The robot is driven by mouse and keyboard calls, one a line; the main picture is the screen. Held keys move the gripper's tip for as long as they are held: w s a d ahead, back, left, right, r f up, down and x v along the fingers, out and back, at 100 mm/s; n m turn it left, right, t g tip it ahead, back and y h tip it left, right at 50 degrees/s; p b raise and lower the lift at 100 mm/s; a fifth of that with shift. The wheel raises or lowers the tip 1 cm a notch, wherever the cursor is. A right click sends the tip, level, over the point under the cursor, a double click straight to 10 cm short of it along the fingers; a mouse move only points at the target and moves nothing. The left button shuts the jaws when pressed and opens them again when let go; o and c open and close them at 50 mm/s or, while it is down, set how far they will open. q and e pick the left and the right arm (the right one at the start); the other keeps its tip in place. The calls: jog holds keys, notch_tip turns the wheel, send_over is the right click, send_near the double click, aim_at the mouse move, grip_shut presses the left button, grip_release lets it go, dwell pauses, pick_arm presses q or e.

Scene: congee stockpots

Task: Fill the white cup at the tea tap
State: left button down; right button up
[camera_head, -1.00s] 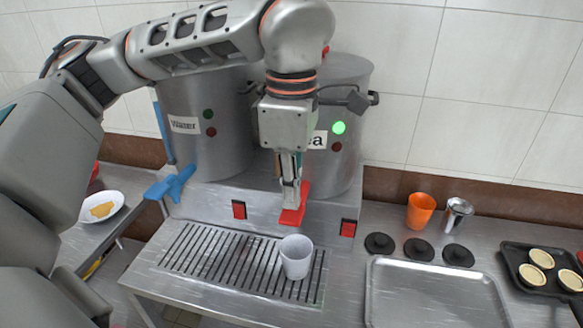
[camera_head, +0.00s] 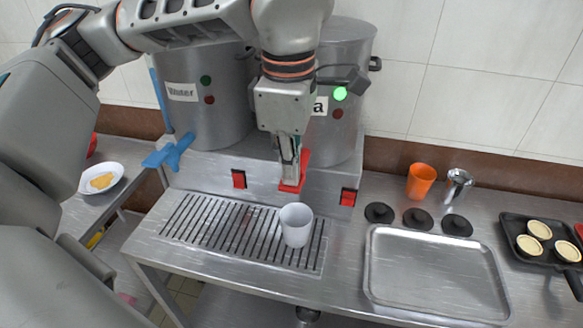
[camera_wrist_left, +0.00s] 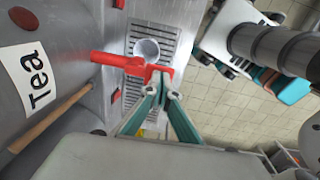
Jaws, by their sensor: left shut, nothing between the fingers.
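The white cup (camera_head: 296,226) stands upright on the slotted drip grate (camera_head: 190,222), below and slightly in front of the red tea tap (camera_head: 293,186). It also shows in the wrist view (camera_wrist_left: 147,50); no liquid can be made out in it. My left gripper (camera_head: 288,168) points down at the red tap, its fingers shut and empty. In the wrist view the fingertips (camera_wrist_left: 160,78) are right at the end of the red tap handle (camera_wrist_left: 118,61); whether they touch it is hard to tell. My right gripper is not in view.
The tea pot (camera_head: 345,70) shows a lit green light. The water pot (camera_head: 205,125) with its blue tap (camera_head: 170,152) is to the left. An orange cup (camera_head: 421,181), a metal cup (camera_head: 459,185), black lids and an empty tray (camera_head: 435,308) are at the right.

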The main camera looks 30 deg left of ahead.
pick_arm(q)
jog(key=shift+f+t, duration=0.15)
jog(key=shift+t, duration=0.15)
jog(key=shift+s+f+b, duration=0.1)
jog(key=shift+s+b, duration=0.05)
jog(key=shift+b, duration=0.2)
jog(key=shift+s+d+f+b, duration=0.1)
jog(key=shift+s+f+b, duration=0.1)
jog(key=shift+f+b, duration=0.3)
jog(key=shift+s+d+f+b, duration=0.1)
jog(key=shift+s+f+b, duration=0.1)
jog(key=shift+f+b, duration=0.3)
jog(key=shift+r, duration=0.1)
dwell(3.6)
jog(key=shift+r+p, duration=0.7)
jog(key=shift+r, duration=0.1)
